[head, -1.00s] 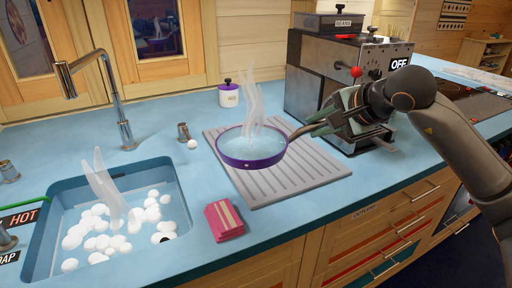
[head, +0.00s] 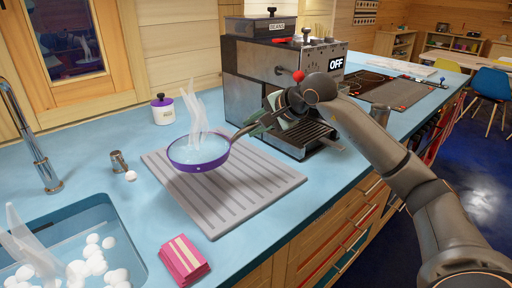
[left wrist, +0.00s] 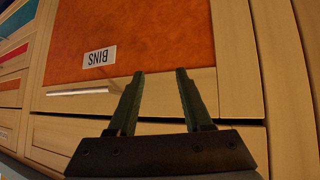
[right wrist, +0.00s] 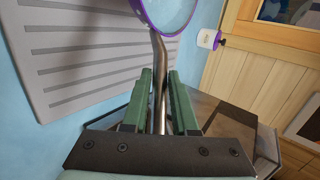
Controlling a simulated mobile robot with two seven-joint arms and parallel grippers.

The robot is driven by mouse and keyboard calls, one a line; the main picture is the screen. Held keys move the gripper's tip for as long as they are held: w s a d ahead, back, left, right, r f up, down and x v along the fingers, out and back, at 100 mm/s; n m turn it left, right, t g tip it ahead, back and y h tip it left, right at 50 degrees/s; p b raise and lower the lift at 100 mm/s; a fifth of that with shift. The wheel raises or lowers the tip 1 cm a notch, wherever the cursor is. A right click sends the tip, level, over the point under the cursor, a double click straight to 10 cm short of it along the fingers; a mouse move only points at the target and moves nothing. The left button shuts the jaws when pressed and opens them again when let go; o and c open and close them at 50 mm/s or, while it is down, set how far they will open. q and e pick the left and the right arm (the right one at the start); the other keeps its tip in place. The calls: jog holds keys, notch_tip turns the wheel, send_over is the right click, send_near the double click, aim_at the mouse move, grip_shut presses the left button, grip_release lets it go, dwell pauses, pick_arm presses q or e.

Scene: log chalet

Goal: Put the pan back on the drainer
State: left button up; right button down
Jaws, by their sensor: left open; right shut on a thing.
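The purple-rimmed pan (head: 200,152) is over the back part of the grey ribbed drainer (head: 235,195) in the head view, steam rising from it. It looks roughly level; I cannot tell whether its base touches the drainer. My right gripper (head: 262,122) is shut on the pan's handle, coming from the right beside the coffee machine. In the right wrist view the handle (right wrist: 158,65) runs between the fingers, and the pan's far part is cut off. My left gripper (left wrist: 158,100) is open and empty, facing a cabinet front marked BINS; it is out of the head view.
The coffee machine (head: 285,80) stands close behind my right gripper. A white pot with a purple lid (head: 162,109), a metal cup (head: 118,161), a white ball (head: 131,176) and a pink sponge pack (head: 183,260) surround the drainer. The sink (head: 75,225) holds bubbles.

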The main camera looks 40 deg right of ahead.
jog(key=w+d+f, duration=0.1)
jog(key=f, duration=0.2)
jog(key=w+d+f, duration=0.1)
jog(key=d+f, duration=0.1)
jog(key=f, duration=0.1)
jog(key=w+d+f, duration=0.1)
jog(key=f, duration=0.1)
jog(key=shift+w+d+f, duration=0.2)
jog(key=shift+w+f, duration=0.05)
jog(key=shift+f, duration=0.15)
jog(key=c, duration=1.1)
grip_release()
jog(key=shift+f, duration=0.25)
jog(key=o, duration=0.4)
jog(key=shift+s+r, duration=0.1)
jog(key=shift+s, duration=0.05)
